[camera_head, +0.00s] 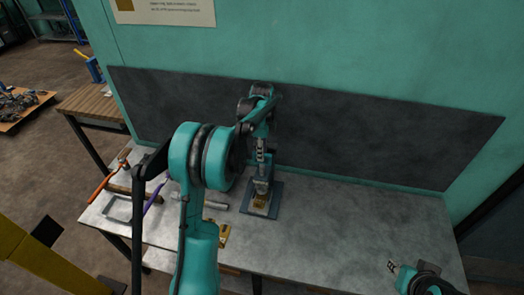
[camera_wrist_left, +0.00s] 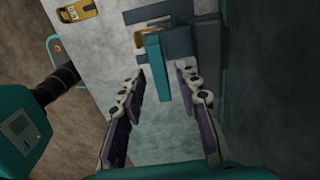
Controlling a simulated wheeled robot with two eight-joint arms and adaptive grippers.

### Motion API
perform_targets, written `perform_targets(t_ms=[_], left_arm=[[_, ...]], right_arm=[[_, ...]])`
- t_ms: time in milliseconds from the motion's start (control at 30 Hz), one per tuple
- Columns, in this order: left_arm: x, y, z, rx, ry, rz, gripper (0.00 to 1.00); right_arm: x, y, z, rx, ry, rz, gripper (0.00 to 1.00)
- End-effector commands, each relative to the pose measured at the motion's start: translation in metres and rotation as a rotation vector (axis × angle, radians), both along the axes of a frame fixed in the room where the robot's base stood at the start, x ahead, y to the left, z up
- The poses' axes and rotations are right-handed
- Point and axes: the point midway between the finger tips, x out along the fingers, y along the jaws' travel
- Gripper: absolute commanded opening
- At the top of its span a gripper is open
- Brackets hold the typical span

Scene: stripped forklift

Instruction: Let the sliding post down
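A small stand with a blue-grey base plate (camera_head: 273,208) is on the metal worktable. In the left wrist view its plate (camera_wrist_left: 150,14) and a dark upright block (camera_wrist_left: 207,42) show at the top. A teal bar (camera_wrist_left: 153,68), likely the sliding post, reaches down from the stand between my fingertips. My left gripper (camera_head: 262,165) is above the stand; in the wrist view its fingers (camera_wrist_left: 158,80) are apart on either side of the bar, with gaps visible. The arm hides part of the stand in the head view. My right gripper (camera_head: 393,267) is at the lower right, its fingers unclear.
The worktable (camera_head: 340,225) is clear right of the stand. Left of it are an orange-handled hammer (camera_head: 105,180), a grey frame (camera_head: 122,209), a grey cylinder (camera_head: 214,205) and a yellow piece (camera_head: 222,236). A dark panel (camera_head: 400,145) runs along the teal wall behind.

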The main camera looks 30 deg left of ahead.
Motion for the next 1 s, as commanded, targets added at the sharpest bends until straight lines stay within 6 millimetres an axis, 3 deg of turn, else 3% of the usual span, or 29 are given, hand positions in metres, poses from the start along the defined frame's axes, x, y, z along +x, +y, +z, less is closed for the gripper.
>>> perform_targets(t_ms=[33, 100, 333, 600, 833, 867, 933, 1000], left_arm=[[0.0, 0.0, 0.0, 0.0, 0.0, 0.0, 0.16], [0.0, 0.0, 0.0, 0.0, 0.0, 0.0, 0.0], [0.0, 0.0, -0.002, 0.0, 0.0, 0.0, 0.0], [0.0, 0.0, -0.034, 0.0, 0.0, 0.0, 0.0], [0.0, 0.0, -0.031, 0.0, 0.0, 0.0, 0.0], [0.0, 0.0, -0.031, 0.0, 0.0, 0.0, 0.16], [0.0, 0.0, -0.031, 0.0, 0.0, 0.0, 0.34], [0.0, 0.0, -0.031, 0.0, 0.0, 0.0, 0.34]], right_arm=[[0.0, 0.0, 0.0, 0.0, 0.0, 0.0, 0.31], [0.0, 0.0, 0.0, 0.0, 0.0, 0.0, 0.31], [0.0, 0.0, -0.002, 0.0, 0.0, 0.0, 0.31], [0.0, 0.0, -0.023, 0.0, 0.0, 0.0, 0.31], [0.0, 0.0, -0.02, 0.0, 0.0, 0.0, 0.31], [0.0, 0.0, -0.02, 0.0, 0.0, 0.0, 0.31], [0.0, 0.0, -0.02, 0.0, 0.0, 0.0, 0.31], [0.0, 0.0, -0.02, 0.0, 0.0, 0.0, 0.31]])
